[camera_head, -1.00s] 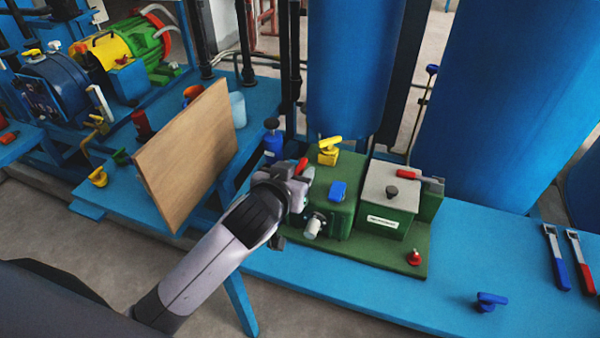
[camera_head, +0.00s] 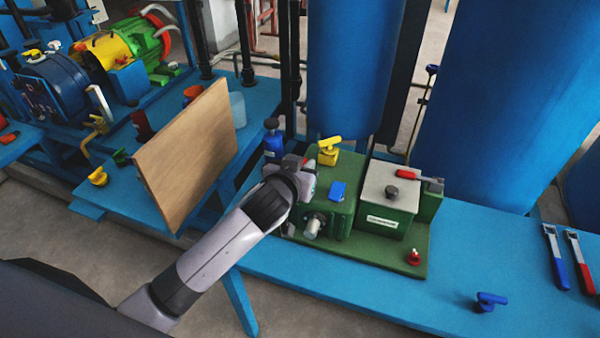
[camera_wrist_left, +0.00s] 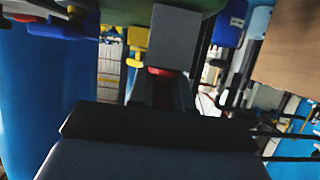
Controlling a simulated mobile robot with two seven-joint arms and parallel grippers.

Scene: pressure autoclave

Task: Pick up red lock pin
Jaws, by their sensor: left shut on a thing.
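The red lock pin (camera_wrist_left: 160,71) shows in the left wrist view as a small red piece between the fingers of my left gripper (camera_wrist_left: 162,92). Most of it is hidden by the fingers and by a grey block (camera_wrist_left: 175,38) in front of it. In the head view my left gripper (camera_head: 304,178) is at the left end of the green machine (camera_head: 330,212), and its wrist covers most of the fingers. The gripper is shut on the red lock pin. My right gripper is not in view.
A yellow-handled valve (camera_head: 328,148) stands close behind the gripper. A wooden board (camera_head: 188,155) rises to its left. A grey-topped box (camera_head: 390,190) with a red lever (camera_head: 406,174) and a red knob (camera_head: 414,257) are to its right.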

